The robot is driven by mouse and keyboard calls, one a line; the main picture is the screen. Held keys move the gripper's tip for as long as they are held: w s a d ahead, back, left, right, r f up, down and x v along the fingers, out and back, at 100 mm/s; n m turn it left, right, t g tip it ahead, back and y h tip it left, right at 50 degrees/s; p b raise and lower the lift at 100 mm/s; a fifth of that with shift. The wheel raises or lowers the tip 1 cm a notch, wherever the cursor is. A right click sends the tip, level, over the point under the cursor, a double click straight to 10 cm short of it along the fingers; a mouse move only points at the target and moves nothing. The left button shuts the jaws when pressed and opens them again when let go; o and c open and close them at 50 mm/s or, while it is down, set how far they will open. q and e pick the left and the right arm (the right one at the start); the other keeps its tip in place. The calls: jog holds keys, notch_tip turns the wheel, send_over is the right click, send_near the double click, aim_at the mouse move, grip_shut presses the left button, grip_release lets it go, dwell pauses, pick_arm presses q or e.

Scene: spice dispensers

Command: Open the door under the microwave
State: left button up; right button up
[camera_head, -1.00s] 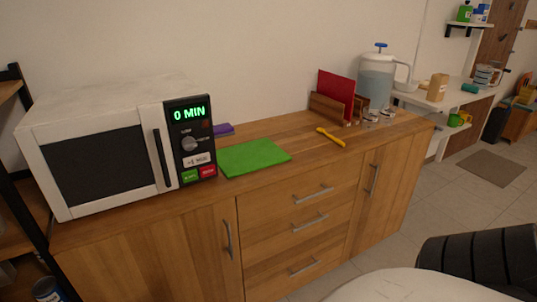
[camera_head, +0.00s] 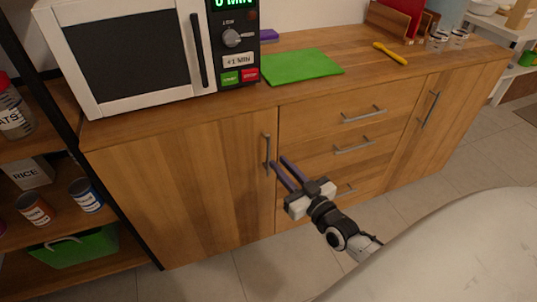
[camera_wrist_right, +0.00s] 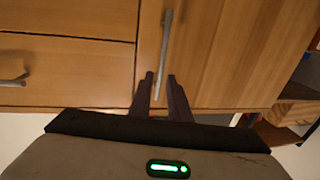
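The door under the microwave (camera_head: 190,190) is a wooden cabinet door, shut, with a vertical grey handle (camera_head: 267,153) near its right edge. The microwave (camera_head: 130,55) stands on the counter above it. My right gripper (camera_head: 278,161) is open, its two dark fingers pointing at the handle, tips close to its lower part. In the right wrist view, the handle (camera_wrist_right: 164,50) runs down between the fingers of the right gripper (camera_wrist_right: 160,76); I cannot tell whether they touch it. My left gripper is not in view.
Drawers (camera_head: 345,145) with horizontal handles sit right of the door, and another cabinet door (camera_head: 445,120) beyond them. A shelf with cans and a green bin (camera_head: 75,247) stands at the left. The floor before the door shows clear.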

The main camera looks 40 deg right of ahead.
aim_at(269, 153)
jog(key=w+b, duration=0.1)
jog(key=w, duration=0.6)
jog(key=shift+d, duration=0.1)
grip_shut()
